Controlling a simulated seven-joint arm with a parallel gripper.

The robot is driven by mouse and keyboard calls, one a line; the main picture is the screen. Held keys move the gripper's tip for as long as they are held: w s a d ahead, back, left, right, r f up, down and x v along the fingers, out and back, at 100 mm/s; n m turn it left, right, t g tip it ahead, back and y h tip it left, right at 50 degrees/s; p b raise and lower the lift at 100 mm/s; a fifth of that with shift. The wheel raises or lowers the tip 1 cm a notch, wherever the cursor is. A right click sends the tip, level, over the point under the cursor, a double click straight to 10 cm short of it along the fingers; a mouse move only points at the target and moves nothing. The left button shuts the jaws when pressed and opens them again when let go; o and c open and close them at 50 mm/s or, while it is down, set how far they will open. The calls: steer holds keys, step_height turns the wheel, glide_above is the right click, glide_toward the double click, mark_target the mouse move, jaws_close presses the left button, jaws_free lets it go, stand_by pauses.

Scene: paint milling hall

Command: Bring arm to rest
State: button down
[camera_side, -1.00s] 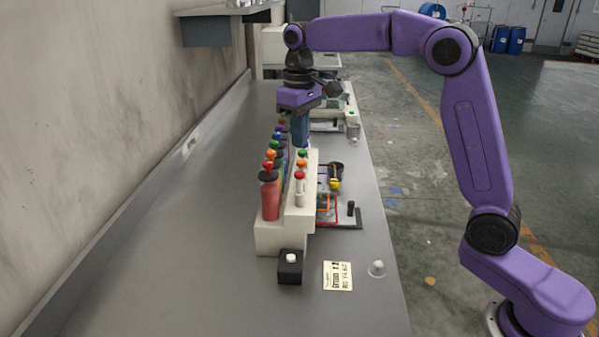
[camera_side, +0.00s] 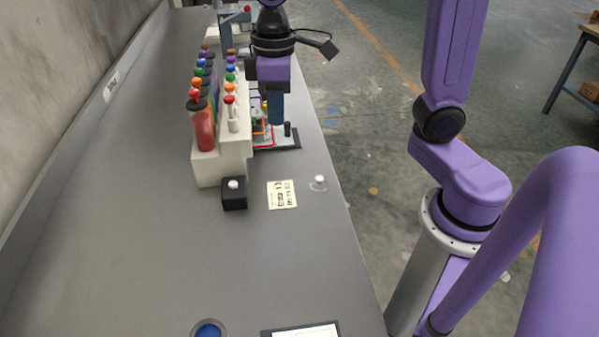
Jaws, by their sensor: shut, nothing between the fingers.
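My gripper (camera_side: 276,120) is at the upper middle of the side view, pointing down with its blue fingers together and nothing between them. It hangs over the right side of the bench, to the right of the white bottle rack (camera_side: 222,165). Its fingers partly hide a small dark tray (camera_side: 285,143) with red and orange items behind them. I cannot tell the exact height of the fingertips above the tray.
The rack holds several bottles with coloured caps, a red bottle (camera_side: 203,128) nearest. The bench (camera_side: 150,240) is clear at left.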

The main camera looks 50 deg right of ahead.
steer(key=s+d+f+n, duration=0.2)
steer(key=s+d+f, duration=0.1)
steer(key=s, duration=0.6)
steer(key=s+d+f+n, duration=0.2)
steer(key=s+d+f, duration=0.1)
steer(key=s, duration=0.6)
steer(key=shift+s+d+f+n, duration=0.15)
steer(key=shift+d+f+n, duration=0.05)
steer(key=shift+f+n, duration=0.2)
steer(key=shift+r, duration=0.1)
stand_by(0.8)
